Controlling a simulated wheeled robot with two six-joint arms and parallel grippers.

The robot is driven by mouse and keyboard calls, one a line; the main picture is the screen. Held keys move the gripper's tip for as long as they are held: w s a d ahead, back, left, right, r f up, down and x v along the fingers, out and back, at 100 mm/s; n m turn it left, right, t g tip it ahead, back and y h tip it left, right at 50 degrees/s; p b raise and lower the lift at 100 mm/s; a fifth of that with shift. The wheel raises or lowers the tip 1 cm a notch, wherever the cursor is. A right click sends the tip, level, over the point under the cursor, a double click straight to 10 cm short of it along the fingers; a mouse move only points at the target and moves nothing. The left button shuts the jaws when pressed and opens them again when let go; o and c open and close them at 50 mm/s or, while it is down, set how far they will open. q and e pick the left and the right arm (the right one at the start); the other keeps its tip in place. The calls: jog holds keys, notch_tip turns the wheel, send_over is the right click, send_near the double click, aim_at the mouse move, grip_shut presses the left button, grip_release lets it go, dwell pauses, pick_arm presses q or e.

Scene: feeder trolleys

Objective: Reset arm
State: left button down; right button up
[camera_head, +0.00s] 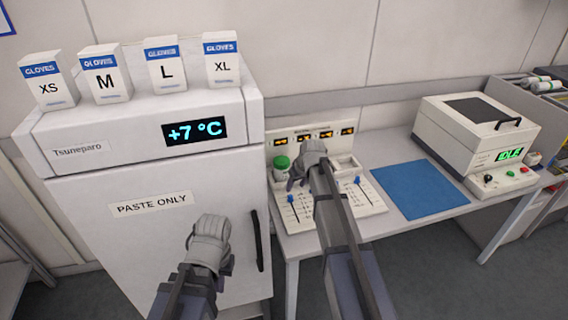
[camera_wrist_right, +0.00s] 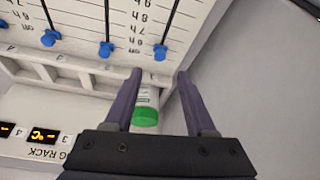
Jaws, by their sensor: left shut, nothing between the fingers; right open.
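My right gripper (camera_head: 296,182) is over the left part of the white rack (camera_head: 374,207) on the table. In the right wrist view its two purple fingers (camera_wrist_right: 159,76) are spread apart with nothing held. A white jar with a green cap (camera_head: 281,168) stands in the rack's leftmost place, just beside the gripper. In the right wrist view the jar (camera_wrist_right: 146,116) appears between the fingers, beyond them; I cannot tell how close. My left gripper (camera_head: 209,232) is in front of the fridge door, shut and empty; its fingertips are mostly hidden.
The white fridge (camera_head: 80,250) marked "PASTE ONLY" has a dark handle (camera_head: 256,240) and glove boxes (camera_head: 105,74) on top. Right of the rack, a blue mat (camera_head: 419,189) lies bare. A machine showing "IDLE" (camera_head: 470,130) stands at the table's right end.

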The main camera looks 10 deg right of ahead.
jog(key=s+a+f+m+g+h, duration=0.15)
jog(key=s+a, duration=0.25)
jog(key=s, duration=0.9)
jog(key=s+a+m+g+y, duration=0.1)
jog(key=s+a+g, duration=0.15)
jog(key=s, duration=1.05)
jog(key=s+a+n+h, duration=0.1)
jog(key=s+a+n, duration=0.2)
jog(key=a, duration=0.8)
jog(key=shift+s+n+h, duration=0.35)
jog(key=shift+s, duration=0.45)
